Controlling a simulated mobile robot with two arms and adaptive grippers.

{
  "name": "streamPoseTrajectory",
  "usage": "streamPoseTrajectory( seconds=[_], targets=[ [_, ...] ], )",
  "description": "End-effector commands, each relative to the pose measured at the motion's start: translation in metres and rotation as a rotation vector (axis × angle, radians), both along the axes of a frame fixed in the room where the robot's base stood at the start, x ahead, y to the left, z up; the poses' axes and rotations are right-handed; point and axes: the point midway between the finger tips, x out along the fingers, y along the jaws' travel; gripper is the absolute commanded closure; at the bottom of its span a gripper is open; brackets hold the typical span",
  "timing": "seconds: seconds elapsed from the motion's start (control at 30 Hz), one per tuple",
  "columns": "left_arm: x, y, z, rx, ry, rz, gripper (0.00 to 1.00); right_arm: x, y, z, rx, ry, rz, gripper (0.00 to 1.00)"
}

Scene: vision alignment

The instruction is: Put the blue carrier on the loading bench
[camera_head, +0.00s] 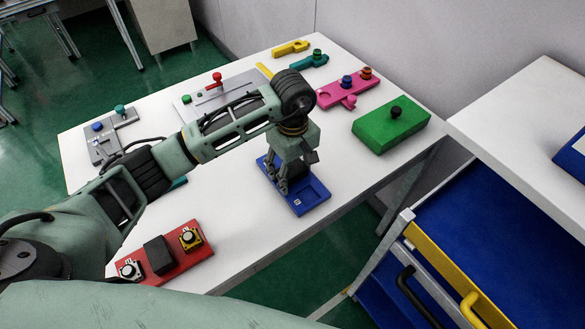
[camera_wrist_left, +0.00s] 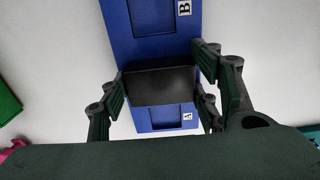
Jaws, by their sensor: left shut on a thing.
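The blue carrier (camera_head: 307,193) is a flat blue plate on the white table, near its front edge, below my left gripper (camera_head: 279,186). The left wrist view shows the carrier (camera_wrist_left: 126,42) with a black block (camera_wrist_left: 160,86) in its middle and recesses marked B and A on either side. My left gripper's fingers (camera_wrist_left: 160,84) flank the black block and are shut on the carrier there. Whether the carrier touches the table is hard to tell. No bench is labelled; a separate white worktop (camera_head: 525,115) stands at the right. My right gripper is not in view.
On the white table (camera_head: 345,165) stand a green block (camera_head: 391,130), a pink plate (camera_head: 347,90), a grey plate with a red knob (camera_head: 217,80) and a red plate (camera_head: 165,259). A blue cart with a yellow handle (camera_head: 470,310) stands below the right worktop.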

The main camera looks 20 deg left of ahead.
Motion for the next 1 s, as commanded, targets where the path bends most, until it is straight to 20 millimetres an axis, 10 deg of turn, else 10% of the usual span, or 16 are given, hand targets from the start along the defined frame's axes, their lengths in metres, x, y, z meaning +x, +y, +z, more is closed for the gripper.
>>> streamPoseTrajectory(
  seconds=[0.07,0.1,0.3,0.73,1.0],
  targets=[
    [0.001,0.0,-0.003,0.0,-0.003,0.0,0.87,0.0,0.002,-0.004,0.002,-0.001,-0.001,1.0],
    [0.0,0.0,-0.003,0.0,-0.001,0.001,0.41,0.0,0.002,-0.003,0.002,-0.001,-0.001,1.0],
    [0.0,0.0,-0.002,0.001,-0.001,0.0,0.24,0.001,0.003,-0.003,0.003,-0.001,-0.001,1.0],
    [0.001,0.0,0.005,0.0,-0.002,0.0,0.24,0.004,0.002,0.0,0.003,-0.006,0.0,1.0],
    [0.002,0.0,0.057,0.0,-0.008,-0.001,0.24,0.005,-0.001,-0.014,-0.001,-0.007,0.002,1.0]
  ],
)
